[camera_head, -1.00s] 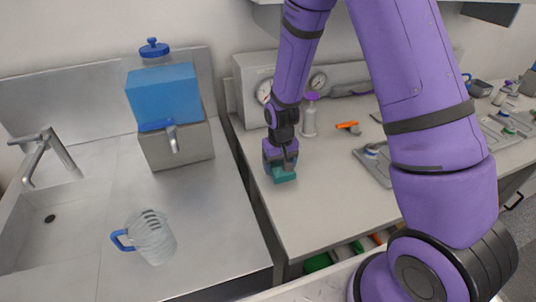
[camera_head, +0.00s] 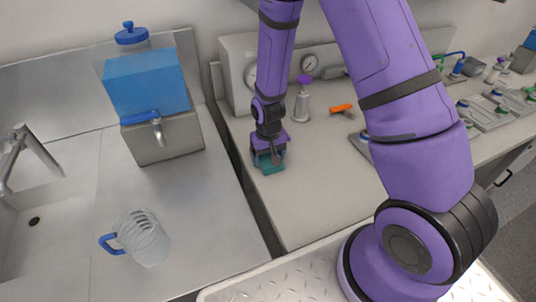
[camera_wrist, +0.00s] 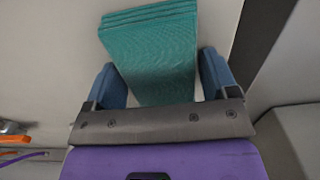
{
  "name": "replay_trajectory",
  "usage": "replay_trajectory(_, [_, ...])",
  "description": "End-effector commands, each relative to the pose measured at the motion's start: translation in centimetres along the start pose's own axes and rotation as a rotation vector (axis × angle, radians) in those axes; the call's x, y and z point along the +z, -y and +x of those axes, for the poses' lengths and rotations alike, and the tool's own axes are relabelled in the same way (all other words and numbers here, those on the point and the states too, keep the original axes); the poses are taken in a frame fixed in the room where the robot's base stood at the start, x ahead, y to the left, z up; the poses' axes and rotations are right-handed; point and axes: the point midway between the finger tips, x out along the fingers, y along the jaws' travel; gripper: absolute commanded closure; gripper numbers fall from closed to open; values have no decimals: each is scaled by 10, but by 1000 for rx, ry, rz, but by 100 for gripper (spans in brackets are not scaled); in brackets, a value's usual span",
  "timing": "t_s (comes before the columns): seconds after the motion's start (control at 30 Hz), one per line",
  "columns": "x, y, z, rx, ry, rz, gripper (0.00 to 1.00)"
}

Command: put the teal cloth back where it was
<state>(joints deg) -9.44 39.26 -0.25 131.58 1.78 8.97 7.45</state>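The teal cloth (camera_head: 270,165) is a folded, layered pad low at the left end of the grey counter, under my gripper (camera_head: 268,156). In the wrist view the cloth (camera_wrist: 158,55) lies between the two blue fingers of my gripper (camera_wrist: 162,75), its layered edge toward the top. The fingers stand wide apart, one close along each side of the cloth. I cannot tell whether they press on it or leave thin gaps. The part of the cloth nearest the palm is hidden. The cloth looks to be at counter height, but I cannot see whether it rests there.
A gauge panel (camera_head: 235,60) stands behind my gripper, with a purple-topped bottle (camera_head: 302,104) and an orange tool (camera_head: 341,108) to the right. Left of a dark gap are a blue water dispenser (camera_head: 148,88), a clear jug (camera_head: 142,240) and a sink (camera_head: 45,225). Counter in front is bare.

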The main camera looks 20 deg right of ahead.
Motion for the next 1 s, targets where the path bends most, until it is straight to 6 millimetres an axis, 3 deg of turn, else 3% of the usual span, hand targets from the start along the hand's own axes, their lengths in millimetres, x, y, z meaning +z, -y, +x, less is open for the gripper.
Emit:
replay_trajectory(0.03, [0, 0, 0, 0, 0, 0, 8])
replay_trajectory(0.07, [0, 0, 0, 0, 0, 0, 1])
replay_trajectory(0.47, [0, 0, -7, 0, -2, 0, 1])
replay_trajectory(1.0, [-1, 0, -91, -1, -5, 0, 1])
